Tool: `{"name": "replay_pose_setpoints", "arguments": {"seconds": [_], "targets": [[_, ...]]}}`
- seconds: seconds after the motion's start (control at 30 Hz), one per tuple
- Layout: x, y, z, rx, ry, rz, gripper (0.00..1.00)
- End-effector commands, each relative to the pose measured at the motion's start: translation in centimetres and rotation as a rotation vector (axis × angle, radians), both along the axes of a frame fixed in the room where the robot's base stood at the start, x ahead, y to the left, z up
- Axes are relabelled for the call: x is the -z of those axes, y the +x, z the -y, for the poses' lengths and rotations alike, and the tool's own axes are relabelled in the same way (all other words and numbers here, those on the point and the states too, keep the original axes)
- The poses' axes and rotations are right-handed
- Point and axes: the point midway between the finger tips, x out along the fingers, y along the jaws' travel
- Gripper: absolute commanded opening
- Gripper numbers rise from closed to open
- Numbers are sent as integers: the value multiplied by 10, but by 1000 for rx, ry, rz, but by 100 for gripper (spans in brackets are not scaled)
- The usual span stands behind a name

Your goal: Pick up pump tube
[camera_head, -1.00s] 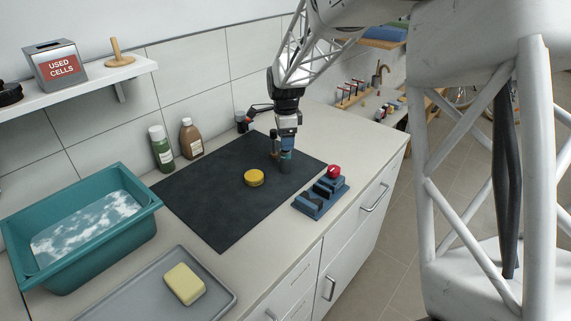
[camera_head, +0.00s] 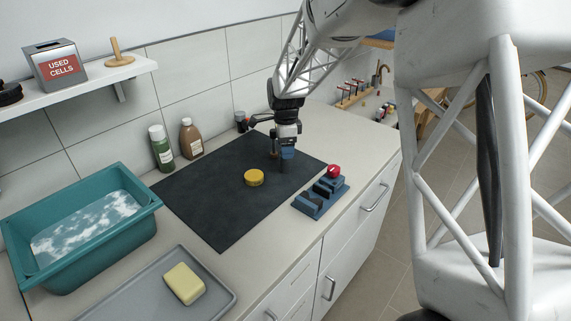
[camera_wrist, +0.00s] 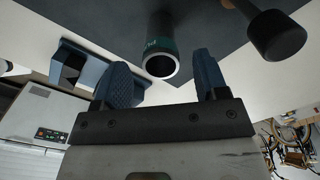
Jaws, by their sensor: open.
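The pump tube is a dark, hollow cylinder with a teal band (camera_wrist: 160,45). In the wrist view its round open end faces me, near the gap between my fingers, and the rest runs back toward the dark mat (camera_wrist: 208,20). My gripper (camera_wrist: 160,62) is open, with one blue ridged finger on each side of the tube's end. I see no clear contact. In the head view my gripper (camera_head: 285,156) points down over the right part of the mat (camera_head: 215,200). There the tube is hard to make out against the gripper and mat.
A yellow round piece (camera_head: 254,177) lies left of my gripper. A blue stand (camera_head: 320,197) with a red knob (camera_head: 333,171) is at right. A teal basin (camera_head: 80,275) and a grey tray (camera_head: 215,275) with a yellow sponge (camera_head: 184,283) are farther left. Bottles (camera_head: 161,148) stand by the wall.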

Motion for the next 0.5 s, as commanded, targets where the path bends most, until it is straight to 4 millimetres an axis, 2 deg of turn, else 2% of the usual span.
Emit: {"name": "replay_pose_setpoints", "arguments": {"seconds": [0.3,0.5], "targets": [[35,1,0,0,0,-1,67],[46,1,0,0,0,-1,67]]}}
